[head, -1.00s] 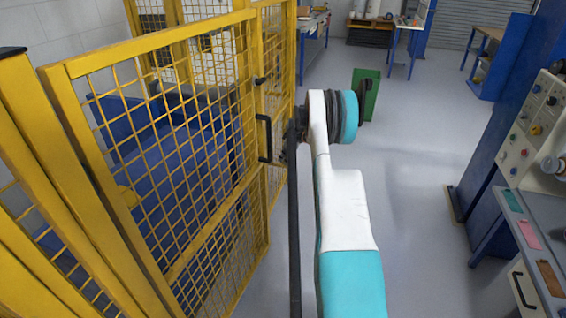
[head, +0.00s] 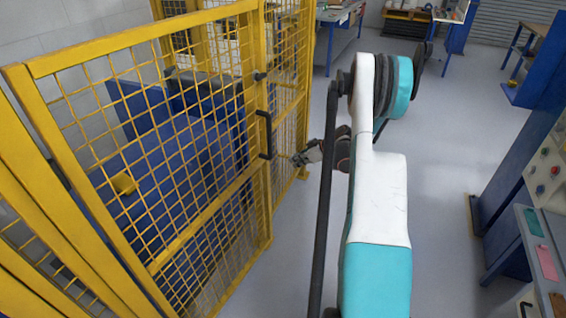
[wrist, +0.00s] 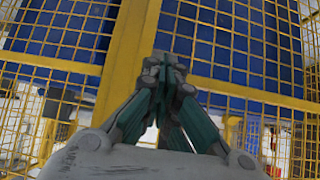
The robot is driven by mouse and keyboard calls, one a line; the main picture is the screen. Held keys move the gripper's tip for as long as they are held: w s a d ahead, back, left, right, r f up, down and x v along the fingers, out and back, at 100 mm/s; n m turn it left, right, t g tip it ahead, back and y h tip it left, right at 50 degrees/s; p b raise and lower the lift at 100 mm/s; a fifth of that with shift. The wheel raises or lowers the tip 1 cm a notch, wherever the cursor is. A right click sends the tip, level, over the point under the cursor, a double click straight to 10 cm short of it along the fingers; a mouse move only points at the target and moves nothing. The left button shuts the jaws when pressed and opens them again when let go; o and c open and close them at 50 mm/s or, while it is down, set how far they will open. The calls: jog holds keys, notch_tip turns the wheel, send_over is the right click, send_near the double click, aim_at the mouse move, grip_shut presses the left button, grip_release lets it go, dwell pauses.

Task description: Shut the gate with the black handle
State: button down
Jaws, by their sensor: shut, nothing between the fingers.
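The yellow mesh gate (head: 140,40) stands upright at the left in the head view. Its black handle (head: 264,135) is on the edge farther from me, beside the yellow fence beyond. Whether a small gap is left at that edge I cannot tell. My gripper (head: 296,159) is to the right of the handle and a little lower, pointing left toward the yellow mesh, apart from the handle. In the wrist view my gripper (wrist: 173,66) is shut and empty, its tips in front of a yellow upright (wrist: 127,50); contact is unclear. The handle does not show there.
Behind the mesh is a large blue machine (head: 175,165). A workbench (head: 338,18) stands at the back. At the right are a blue cabinet (head: 500,215) and a bench (head: 545,260) with coloured pads. The grey floor between fence and cabinet is clear, apart from my arm.

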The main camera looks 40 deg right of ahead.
jog(key=b, duration=0.5)
send_near(265, 168)
jog(key=shift+x, duration=2.4)
jog(key=shift+s+d+f, duration=0.1)
